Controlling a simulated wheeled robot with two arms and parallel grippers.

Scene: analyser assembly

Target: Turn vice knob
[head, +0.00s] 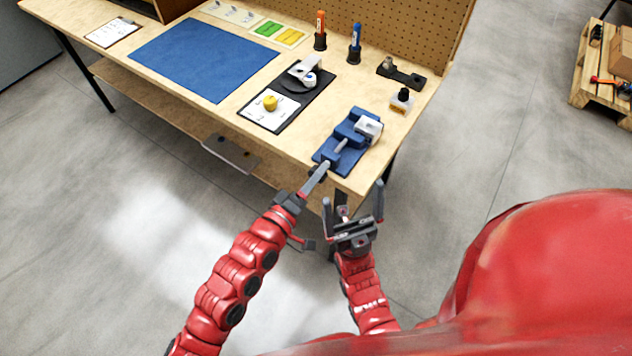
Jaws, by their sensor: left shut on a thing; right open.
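The blue vice (352,131) stands at the near right corner of the wooden workbench. Its screw and handle end point toward me, over the bench's front edge. A white block-like part (368,128) sits at the vice's jaws; I cannot tell how firmly it is held. My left gripper (323,170) is shut on the vice knob at the near end of the screw, and its fingers mostly hide the knob. My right gripper (353,197) is open and empty, in front of the bench and lower than the left one, with its fingers pointing up.
A black tray (293,118) with a white card, a yellow knob (270,103) and a white device lies left of the vice. A small black-capped bottle (402,98) stands behind it. A blue mat (204,56) lies clear on the left. A pegboard closes the back.

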